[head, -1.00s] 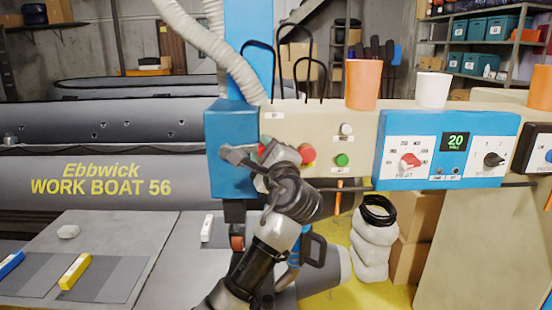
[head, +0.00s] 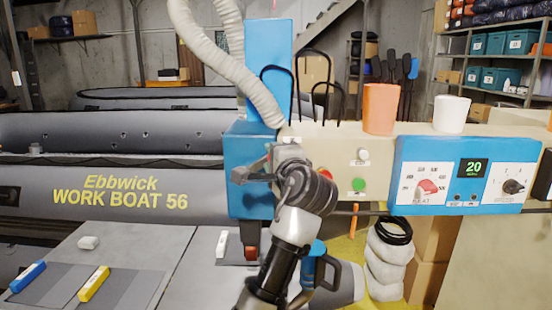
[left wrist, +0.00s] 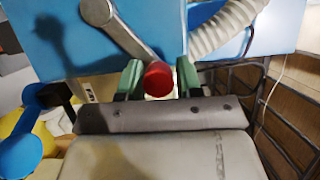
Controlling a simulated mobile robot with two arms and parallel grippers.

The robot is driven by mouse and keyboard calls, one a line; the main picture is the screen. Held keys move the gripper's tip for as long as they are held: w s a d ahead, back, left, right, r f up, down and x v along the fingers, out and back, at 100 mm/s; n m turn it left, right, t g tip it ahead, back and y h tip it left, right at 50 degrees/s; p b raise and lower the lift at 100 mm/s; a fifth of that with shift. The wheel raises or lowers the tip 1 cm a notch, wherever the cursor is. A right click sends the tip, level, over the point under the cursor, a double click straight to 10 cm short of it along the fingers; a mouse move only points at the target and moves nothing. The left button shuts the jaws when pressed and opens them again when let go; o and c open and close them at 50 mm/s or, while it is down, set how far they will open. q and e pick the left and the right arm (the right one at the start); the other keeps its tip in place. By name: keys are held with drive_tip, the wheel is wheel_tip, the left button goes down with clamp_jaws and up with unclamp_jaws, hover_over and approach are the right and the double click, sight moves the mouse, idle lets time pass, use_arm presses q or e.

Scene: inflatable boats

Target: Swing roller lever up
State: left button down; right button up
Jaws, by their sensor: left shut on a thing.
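The roller lever (left wrist: 120,32) is a grey metal arm ending in a red knob (left wrist: 158,80), in front of the machine's blue box. My left gripper (left wrist: 159,82) has green-padded fingers either side of the knob and is shut on it. In the head view my left gripper (head: 264,168) is in front of the blue box (head: 248,145), and my arm hides the knob. An orange-red roller (head: 251,253) sits below the box, over the grey table. My right gripper is in neither view.
The beige control panel (head: 335,140) has a green button (head: 358,184) and a red button (head: 325,174) close to my wrist. A blue heat-control unit (head: 467,175) sits to the right. A ribbed hose (head: 220,50) runs to the box. Boat fabric and strips lie at the left.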

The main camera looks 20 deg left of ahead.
use_arm(q)
drive_tip(key=shift+f, duration=0.15)
drive_tip(key=c, duration=0.9)
unclamp_jaws()
drive_tip(key=shift+o, duration=0.5)
drive_tip(key=shift+a, duration=0.1)
drive_tip(key=b+v, duration=0.3)
drive_tip(key=v, duration=0.8)
drive_tip(key=shift+w, duration=0.15)
